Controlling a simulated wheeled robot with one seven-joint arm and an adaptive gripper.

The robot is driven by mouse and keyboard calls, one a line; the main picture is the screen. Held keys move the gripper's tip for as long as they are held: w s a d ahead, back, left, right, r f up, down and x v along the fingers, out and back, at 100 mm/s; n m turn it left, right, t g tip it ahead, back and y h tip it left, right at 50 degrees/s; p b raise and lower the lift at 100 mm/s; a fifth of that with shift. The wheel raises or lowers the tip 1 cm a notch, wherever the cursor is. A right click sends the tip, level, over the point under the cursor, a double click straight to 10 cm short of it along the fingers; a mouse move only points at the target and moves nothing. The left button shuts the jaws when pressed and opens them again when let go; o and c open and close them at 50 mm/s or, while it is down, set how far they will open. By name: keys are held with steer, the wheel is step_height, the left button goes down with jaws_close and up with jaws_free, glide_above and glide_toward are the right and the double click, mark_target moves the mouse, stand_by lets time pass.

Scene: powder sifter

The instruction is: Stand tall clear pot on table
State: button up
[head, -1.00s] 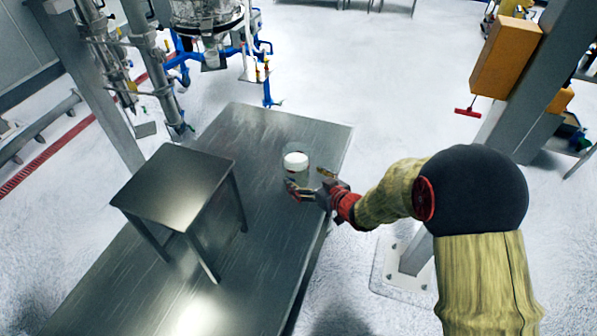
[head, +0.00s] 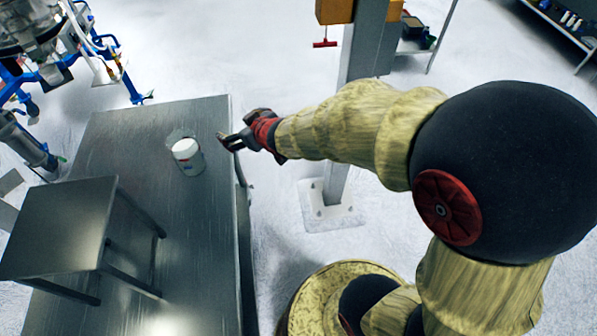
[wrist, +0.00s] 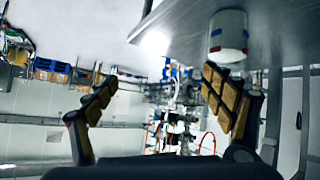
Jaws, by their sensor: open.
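The tall clear pot (head: 188,160), with a white top or content, stands upright on the metal table (head: 205,240), near its far right part. In the wrist view the pot (wrist: 228,42) shows at the upper right, seemingly inverted, beyond the right finger. My gripper (head: 226,140) is open and empty to the right of the pot, near the table's right edge, with a gap between them. In the wrist view my gripper (wrist: 158,80) has its fingers spread wide with nothing between them.
A small metal stool or stand (head: 60,225) is on the table to the left of the pot. A grey post (head: 355,100) rises from the floor right of the table. Steel equipment with blue pipes (head: 95,60) stands at the far left. The table around the pot is clear.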

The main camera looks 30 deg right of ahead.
steer(key=s+d+r+m+g+h, duration=0.1)
steer(key=s+d+r+m+h, duration=0.1)
steer(key=s+d+r, duration=0.35)
steer(key=s+a+r+m+g, duration=0.1)
steer(key=s+r+g, duration=0.1)
steer(key=s, duration=0.9)
steer(key=s+a+r+m+g, duration=0.1)
steer(key=s+r+g, duration=0.1)
steer(key=s, duration=1)
steer(key=shift+a+r, duration=0.3)
steer(key=shift+r, duration=0.1)
steer(key=shift+c, duration=0.7)
